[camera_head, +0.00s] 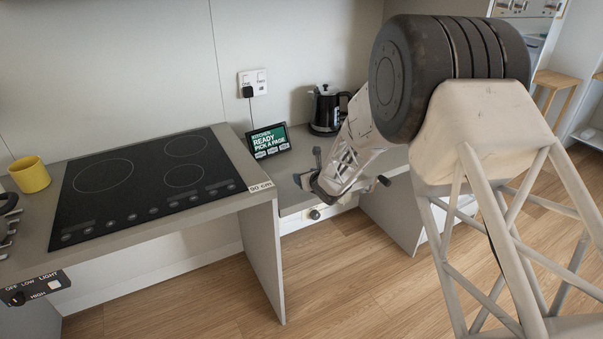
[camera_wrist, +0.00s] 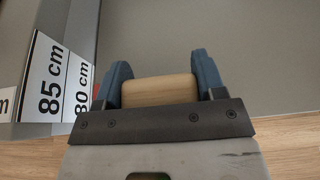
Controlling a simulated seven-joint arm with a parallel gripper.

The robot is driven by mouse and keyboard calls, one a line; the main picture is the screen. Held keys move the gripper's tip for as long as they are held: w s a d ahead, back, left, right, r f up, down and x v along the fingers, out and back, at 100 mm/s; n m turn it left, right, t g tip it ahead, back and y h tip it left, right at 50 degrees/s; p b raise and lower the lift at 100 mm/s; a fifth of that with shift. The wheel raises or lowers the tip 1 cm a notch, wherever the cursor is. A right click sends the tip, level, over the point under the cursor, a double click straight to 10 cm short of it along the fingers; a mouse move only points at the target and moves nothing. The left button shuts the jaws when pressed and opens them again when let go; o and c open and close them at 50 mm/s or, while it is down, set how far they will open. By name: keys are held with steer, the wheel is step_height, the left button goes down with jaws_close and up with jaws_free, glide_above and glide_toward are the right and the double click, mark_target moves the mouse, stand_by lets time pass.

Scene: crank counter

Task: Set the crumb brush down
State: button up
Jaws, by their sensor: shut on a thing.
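My gripper (camera_wrist: 161,76) is shut on the crumb brush (camera_wrist: 160,90). In the wrist view its pale wooden body sits between my two blue fingers; no bristles show. The grey counter surface (camera_wrist: 230,35) lies beyond the fingers; I cannot tell whether the brush touches it. In the head view my gripper (camera_head: 312,179) is over the lower counter (camera_head: 284,166), right of the hob, and the brush cannot be made out there.
A green-screened tablet (camera_head: 269,141) and a black kettle (camera_head: 326,110) stand behind my gripper. The raised hob counter (camera_head: 229,201) is on the left, with a yellow mug (camera_head: 30,174). White height labels (camera_wrist: 45,82) show at the left in the wrist view.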

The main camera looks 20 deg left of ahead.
steer(key=shift+w+a+f, duration=0.15)
steer(key=shift+w+a, duration=0.55)
steer(key=shift+w, duration=0.65)
steer(key=shift+w+a+f, duration=0.15)
steer(key=shift+w+a, duration=0.5)
steer(key=shift+w, duration=0.7)
steer(key=shift+w+a+f, duration=0.15)
steer(key=shift+w+a, duration=0.55)
steer(key=shift+w, duration=0.65)
steer(key=shift+f, duration=1.7)
steer(key=shift+f, duration=0.2)
steer(key=o, duration=0.9)
steer(key=shift+r, duration=0.1)
